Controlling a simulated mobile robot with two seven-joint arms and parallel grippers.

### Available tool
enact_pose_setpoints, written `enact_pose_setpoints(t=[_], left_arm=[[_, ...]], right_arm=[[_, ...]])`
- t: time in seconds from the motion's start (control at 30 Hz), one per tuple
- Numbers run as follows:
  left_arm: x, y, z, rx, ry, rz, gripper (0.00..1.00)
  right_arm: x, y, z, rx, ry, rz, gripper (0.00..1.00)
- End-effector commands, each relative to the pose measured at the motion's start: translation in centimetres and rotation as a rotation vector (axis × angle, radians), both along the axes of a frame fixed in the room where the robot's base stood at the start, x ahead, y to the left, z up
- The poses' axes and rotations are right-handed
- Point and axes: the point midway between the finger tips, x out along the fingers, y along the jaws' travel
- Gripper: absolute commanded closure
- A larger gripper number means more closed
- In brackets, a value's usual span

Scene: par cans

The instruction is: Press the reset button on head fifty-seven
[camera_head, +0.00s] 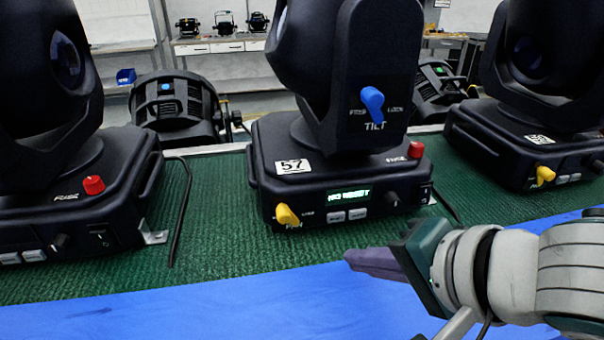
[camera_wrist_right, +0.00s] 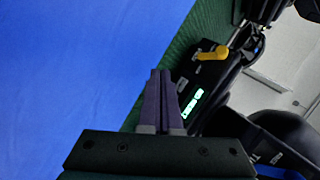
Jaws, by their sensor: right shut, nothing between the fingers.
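Head fifty-seven (camera_head: 310,170) is the middle black moving-head light, with a white "57" label (camera_head: 293,167) on its base. Its front panel has a lit green display (camera_head: 349,194), whose text seems to include "RESET". In the right wrist view, the closed fingers (camera_wrist_right: 160,76) lie beside the display (camera_wrist_right: 193,103). My left gripper is not in view.
Similar heads stand left (camera_head: 60,200) and right (camera_head: 540,130). A dark cable (camera_head: 186,210) lies on the green mat (camera_head: 215,215).

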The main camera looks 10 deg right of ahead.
Motion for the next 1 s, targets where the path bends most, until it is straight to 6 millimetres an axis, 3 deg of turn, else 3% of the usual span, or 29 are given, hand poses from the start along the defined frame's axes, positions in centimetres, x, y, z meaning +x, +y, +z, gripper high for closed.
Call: enact_pose_setpoints(t=[0.2, 0.4, 1.0], left_arm=[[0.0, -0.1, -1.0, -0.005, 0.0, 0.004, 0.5], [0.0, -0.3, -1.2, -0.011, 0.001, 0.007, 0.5], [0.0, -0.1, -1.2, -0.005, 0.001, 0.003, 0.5]], right_arm=[[2.8, 0.1, -0.1, -0.001, -0.001, -0.003, 1.0], [4.0, 0.1, 0.0, 0.0, 0.0, -0.001, 1.0], [4.2, 0.1, 0.0, 0.0, 0.001, -0.002, 1.0]])
